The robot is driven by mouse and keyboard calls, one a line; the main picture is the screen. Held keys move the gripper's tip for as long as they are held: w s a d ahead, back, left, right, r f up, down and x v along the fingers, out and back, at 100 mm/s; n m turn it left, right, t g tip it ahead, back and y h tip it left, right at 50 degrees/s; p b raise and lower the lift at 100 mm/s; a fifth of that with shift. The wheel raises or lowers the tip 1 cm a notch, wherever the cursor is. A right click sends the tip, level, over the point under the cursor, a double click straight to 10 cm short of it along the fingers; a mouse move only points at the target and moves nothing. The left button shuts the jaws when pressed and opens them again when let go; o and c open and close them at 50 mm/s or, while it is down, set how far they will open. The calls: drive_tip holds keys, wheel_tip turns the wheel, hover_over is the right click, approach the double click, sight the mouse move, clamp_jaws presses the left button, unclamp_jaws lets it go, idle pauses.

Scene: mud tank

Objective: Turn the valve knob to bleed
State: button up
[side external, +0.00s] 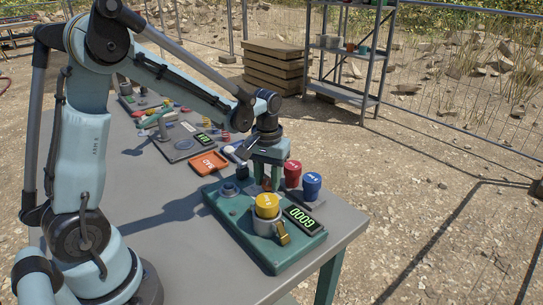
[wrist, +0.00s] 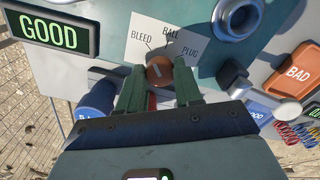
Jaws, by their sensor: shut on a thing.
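The valve knob (wrist: 158,71) is a small round orange-brown knob with a pale pointer line. It sits at the edge of a white label (wrist: 172,45) marked BLEED, BALL and PLUG. The pointer line stands nearly upright in the wrist view; I cannot tell exactly which mark it meets. My gripper (wrist: 159,82) has its green fingers on both sides of the knob and is shut on it. In the side view my gripper (side external: 268,176) points down over the back of the green base (side external: 232,221), and the knob is mostly hidden by the fingers.
A yellow-topped cup (side external: 267,206) and a GOOD display (side external: 305,221) are on the base. Red (side external: 293,174) and blue (side external: 312,186) capped containers stand close on its right. An orange BAD tray (side external: 208,163) lies behind. The table (side external: 160,225) is clear at the front left.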

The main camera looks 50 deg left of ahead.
sight(268, 182)
drive_tip(key=shift+n, duration=1)
drive_tip(key=o, duration=1)
drive_tip(key=shift+o, duration=0.2)
wheel_tip(268, 182, up, 12)
